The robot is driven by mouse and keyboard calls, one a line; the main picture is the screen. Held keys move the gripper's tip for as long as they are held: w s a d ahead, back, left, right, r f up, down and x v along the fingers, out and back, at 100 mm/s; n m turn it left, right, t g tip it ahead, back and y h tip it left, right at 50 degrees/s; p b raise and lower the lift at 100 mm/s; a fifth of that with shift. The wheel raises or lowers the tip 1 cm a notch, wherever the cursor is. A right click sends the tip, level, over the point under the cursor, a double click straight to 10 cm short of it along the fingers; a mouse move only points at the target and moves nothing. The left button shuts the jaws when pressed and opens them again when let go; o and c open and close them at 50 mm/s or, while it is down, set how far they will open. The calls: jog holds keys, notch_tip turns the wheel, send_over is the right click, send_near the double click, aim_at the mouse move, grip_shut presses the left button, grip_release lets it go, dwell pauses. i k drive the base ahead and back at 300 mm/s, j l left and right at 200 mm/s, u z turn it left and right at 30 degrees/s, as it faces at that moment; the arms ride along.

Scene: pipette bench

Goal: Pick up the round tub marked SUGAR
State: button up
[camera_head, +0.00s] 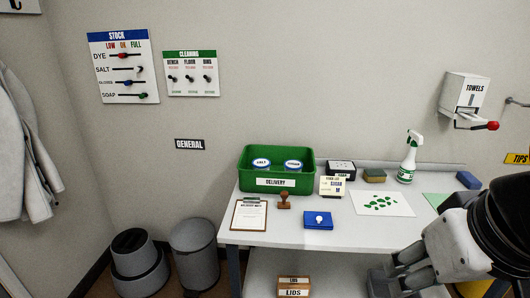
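Two round tubs with white lids sit side by side in a green crate (246,178) labelled DELIVERY, on the left of the white bench. The left tub (262,163) reads SALT. The right tub (293,166) has a dark lid label that looks like SUGAR, but the print is too small to be sure. The tubs' lower parts are hidden by the crate wall. My gripper (388,272) is at the lower right, at the bench's front edge, well away from the crate. It touches neither tub. Its fingers are partly seen, and their opening is unclear.
In front of the crate are a clipboard (249,214), a stamp (284,201) and a blue box (318,220). A card (332,187) mentioning sugar stands at the crate's right. A spray bottle (408,158) stands at the back. Bins (195,252) stand on the floor left.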

aim_at(290, 165)
jog(key=i+l+u, duration=0.15)
jog(key=i, duration=0.3)
jog(key=i+l+u, duration=0.15)
jog(key=i, duration=0.35)
jog(key=k+j, duration=0.35)
jog(key=j, duration=0.15)
jog(key=i+l, duration=0.1)
jog(key=l, duration=0.2)
jog(key=i+l, duration=0.1)
jog(key=l, duration=0.2)
jog(key=i+l, duration=0.1)
jog(key=l, duration=0.25)
jog(key=i+j+z, duration=0.25)
jog(key=j, duration=0.35)
jog(key=i+j+z, duration=0.1)
jog(key=i+j, duration=0.15)
jog(key=i+j+z, duration=0.15)
jog(key=j, duration=0.3)
